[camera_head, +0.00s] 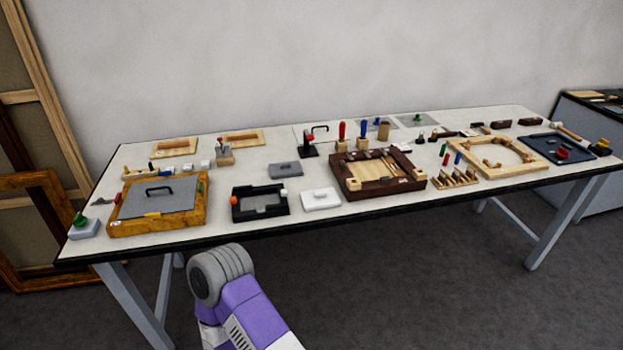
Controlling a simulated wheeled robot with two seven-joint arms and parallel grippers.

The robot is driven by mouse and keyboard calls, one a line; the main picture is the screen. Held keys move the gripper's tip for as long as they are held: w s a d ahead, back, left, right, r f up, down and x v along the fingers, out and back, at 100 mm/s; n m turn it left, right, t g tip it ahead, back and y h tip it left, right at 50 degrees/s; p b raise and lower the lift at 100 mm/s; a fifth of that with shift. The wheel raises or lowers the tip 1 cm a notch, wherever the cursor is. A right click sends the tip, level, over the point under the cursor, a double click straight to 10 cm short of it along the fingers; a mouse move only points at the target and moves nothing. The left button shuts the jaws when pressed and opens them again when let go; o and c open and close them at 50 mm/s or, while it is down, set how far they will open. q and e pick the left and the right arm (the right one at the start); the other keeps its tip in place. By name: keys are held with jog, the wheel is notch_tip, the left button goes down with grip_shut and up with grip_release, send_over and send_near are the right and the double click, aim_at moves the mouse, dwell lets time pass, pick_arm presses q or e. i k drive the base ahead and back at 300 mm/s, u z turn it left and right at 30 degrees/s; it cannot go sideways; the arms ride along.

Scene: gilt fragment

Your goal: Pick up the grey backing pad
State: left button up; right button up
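A small grey pad (285,169) with a raised grip on top lies flat on the white worktable (240,170), left of the middle; it looks like the grey backing pad. A similar white pad (321,199) lies in front of it to the right. A larger grey plate (158,196) with a black handle lies in a golden-brown wooden frame (197,213) at the left. Neither gripper shows. Only part of one of my arms, purple and white with a grey joint, shows below the table's front edge, apart from the pad.
A black open frame (235,212) with an orange knob stands just in front of the pad. A dark red-brown tray (348,190) with tools is to the right, a black clamp-like tool (309,148) behind. Frames (40,100) lean on the left wall.

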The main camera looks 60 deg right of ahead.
aim_at(289, 169)
jog(key=u, duration=0.05)
jog(key=k, duration=0.15)
jog(key=z, duration=1.15)
